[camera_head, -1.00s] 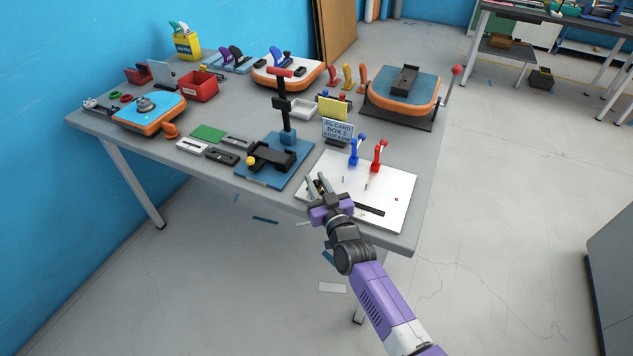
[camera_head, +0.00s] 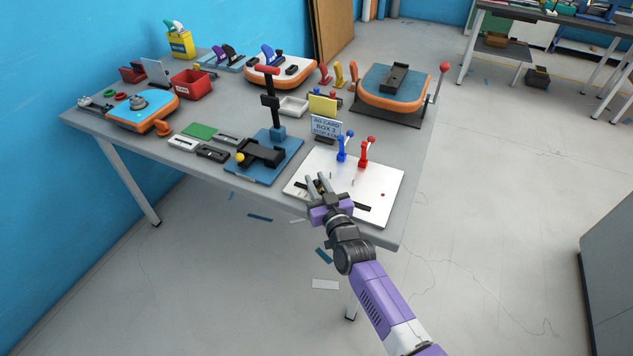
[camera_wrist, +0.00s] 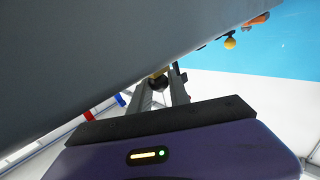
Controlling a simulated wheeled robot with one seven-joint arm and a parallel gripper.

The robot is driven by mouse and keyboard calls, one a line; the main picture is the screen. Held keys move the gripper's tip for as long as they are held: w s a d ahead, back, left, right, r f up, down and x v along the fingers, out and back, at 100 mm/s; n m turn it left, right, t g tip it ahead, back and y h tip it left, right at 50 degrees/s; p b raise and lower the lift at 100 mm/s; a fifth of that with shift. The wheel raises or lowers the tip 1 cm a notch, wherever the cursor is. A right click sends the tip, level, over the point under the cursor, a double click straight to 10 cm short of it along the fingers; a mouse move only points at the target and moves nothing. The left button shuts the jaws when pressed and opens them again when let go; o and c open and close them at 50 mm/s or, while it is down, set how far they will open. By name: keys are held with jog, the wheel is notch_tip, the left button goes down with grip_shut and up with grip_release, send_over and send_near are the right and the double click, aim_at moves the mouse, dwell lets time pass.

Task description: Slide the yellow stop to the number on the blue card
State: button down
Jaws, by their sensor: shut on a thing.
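The white board (camera_head: 390,190) lies at the front right of the table, with a dark slot (camera_head: 361,208) along its near side. My gripper (camera_head: 318,183) is over the board's near left part, with its fingers shut on a small dark and yellowish piece. This piece also shows between the fingers in the wrist view (camera_wrist: 158,82). It looks like the yellow stop, but the fingers hide most of it. The light blue card (camera_head: 326,127) stands upright behind the board. It reads "BOX 3" in its middle; its lowest line, starting "STOP", is too small to read surely.
A blue lever (camera_head: 342,150) and a red lever (camera_head: 364,153) stand on the board's far side. A blue jig with a black clamp (camera_head: 262,152) and a yellow knob (camera_head: 240,157) is left of the board. The table's near edge runs under my arm.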

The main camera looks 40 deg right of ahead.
jog(key=c, duration=1.3)
grip_release()
jog(key=shift+o, duration=0.2)
jog(key=shift+s, duration=0.15)
jog(key=v, duration=0.7)
jog(key=shift+s+a, duration=0.15)
jog(key=shift+s, duration=0.05)
